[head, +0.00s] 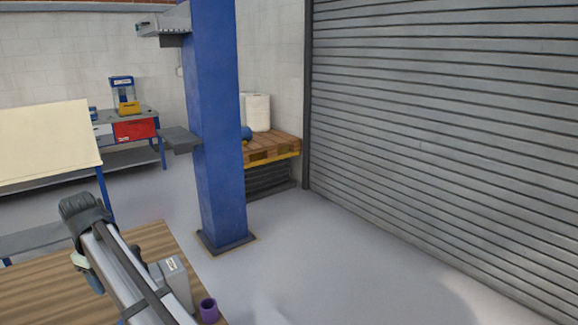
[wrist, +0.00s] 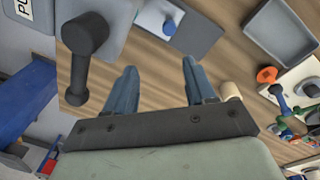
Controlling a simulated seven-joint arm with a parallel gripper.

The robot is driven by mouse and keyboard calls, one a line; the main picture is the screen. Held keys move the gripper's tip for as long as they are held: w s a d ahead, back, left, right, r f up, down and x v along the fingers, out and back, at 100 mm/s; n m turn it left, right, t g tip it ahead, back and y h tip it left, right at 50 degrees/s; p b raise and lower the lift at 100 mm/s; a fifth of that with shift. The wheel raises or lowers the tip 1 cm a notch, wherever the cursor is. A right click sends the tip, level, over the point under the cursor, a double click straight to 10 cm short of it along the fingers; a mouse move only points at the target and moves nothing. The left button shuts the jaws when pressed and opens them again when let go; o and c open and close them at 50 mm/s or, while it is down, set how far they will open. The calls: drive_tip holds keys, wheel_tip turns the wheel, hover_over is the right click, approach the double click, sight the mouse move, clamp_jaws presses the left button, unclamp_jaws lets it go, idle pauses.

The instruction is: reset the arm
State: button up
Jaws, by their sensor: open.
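My gripper (wrist: 160,68) shows in the wrist view with its two blue-grey fingers apart. Nothing is between them, and the wooden table top (wrist: 150,75) shows beyond the fingertips. In the head view my arm reaches over the wooden table (head: 40,290) at the lower left; the fingers cannot be made out clearly there. A black lever with a round knob (wrist: 85,33) stands on a grey surface left of my fingers in the wrist view. A small beige cylinder (wrist: 230,92) is close to the right finger.
The wrist view also shows a grey tray (wrist: 284,42), a blue-grey plate (wrist: 198,35) and an orange round part (wrist: 267,75). In the head view a purple cup (head: 209,312) and a labelled grey box (head: 172,282) are near my arm; a blue column (head: 218,130) stands beyond.

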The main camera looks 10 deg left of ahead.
drive_tip(key=w+d+r+m+t+y, duration=0.1)
drive_tip(key=w+d+r+m, duration=0.15)
drive_tip(key=w, duration=0.45)
drive_tip(key=w+d+r+m+t, duration=0.1)
drive_tip(key=w+d+r+m, duration=0.1)
drive_tip(key=w+m, duration=0.3)
drive_tip(key=w+d+f, duration=0.4)
drive_tip(key=w+d, duration=0.1)
drive_tip(key=w, duration=0.1)
drive_tip(key=w+d+f+m+g+h, duration=0.1)
drive_tip(key=w+d+f+m, duration=0.15)
drive_tip(key=d+f, duration=1.2)
drive_tip(key=w+d+f+m+g+h, duration=0.15)
drive_tip(key=w+d+f, duration=0.25)
drive_tip(key=d+f, duration=1.1)
drive_tip(key=s+d+f+m+g, duration=0.3)
drive_tip(key=s+d+f, duration=1.65)
drive_tip(key=f, duration=0.25)
drive_tip(key=s+d+f+g, duration=0.1)
drive_tip(key=s+d+f, duration=0.1)
drive_tip(key=s, duration=0.7)
drive_tip(key=s+d+f+m+g, duration=0.1)
drive_tip(key=s+d, duration=0.4)
drive_tip(key=s, duration=0.5)
drive_tip(key=s+d+f+m+g+y, duration=0.1)
drive_tip(key=s+d+f, duration=0.3)
drive_tip(key=s, duration=0.5)
drive_tip(key=shift+s+d+f+g, duration=0.15)
drive_tip(key=shift+f+g, duration=0.2)
drive_tip(key=shift+g, duration=0.3)
